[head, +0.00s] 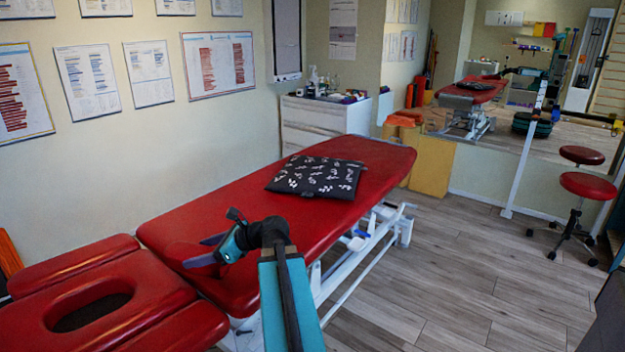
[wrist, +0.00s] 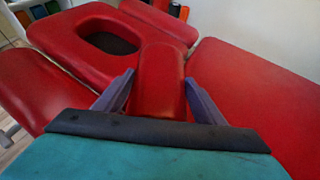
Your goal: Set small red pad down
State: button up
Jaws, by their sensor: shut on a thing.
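The small red pad (wrist: 158,82) is a rounded red block between the two purple-grey fingers of my gripper (wrist: 160,92) in the wrist view. The fingers are on its two sides, shut on it. In the head view my gripper (head: 207,250) is over the near part of the red treatment table (head: 330,205), close to the gap before the headrest section. I cannot tell whether the pad touches the table.
A black patterned cushion (head: 316,176) lies on the table's far half. The headrest section (head: 150,290) has an oval face hole. Bare red upholstery lies between gripper and cushion. A red stool (head: 588,187) stands on the wood floor at right. A white cabinet (head: 315,120) stands behind.

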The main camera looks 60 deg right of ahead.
jog(key=s+d+m+h, duration=0.2)
jog(key=s+d, duration=0.5)
jog(key=d, duration=0.3)
jog(key=s+d+m+h+p, duration=0.1)
jog(key=s+d+m+h, duration=0.2)
jog(key=s+d, duration=0.4)
jog(key=d, duration=0.4)
jog(key=shift+s+t+h, duration=0.3)
jog(key=w+d, duration=0.1)
jog(key=w, duration=0.4)
jog(key=w+d+f, duration=0.1)
jog(key=w, duration=0.4)
jog(key=w+d, duration=0.2)
jog(key=w, duration=0.3)
jog(key=shift+w+f, duration=0.3)
jog(key=shift+w, duration=0.05)
jog(key=shift+f, duration=0.1)
jog(key=shift+f, duration=1.65)
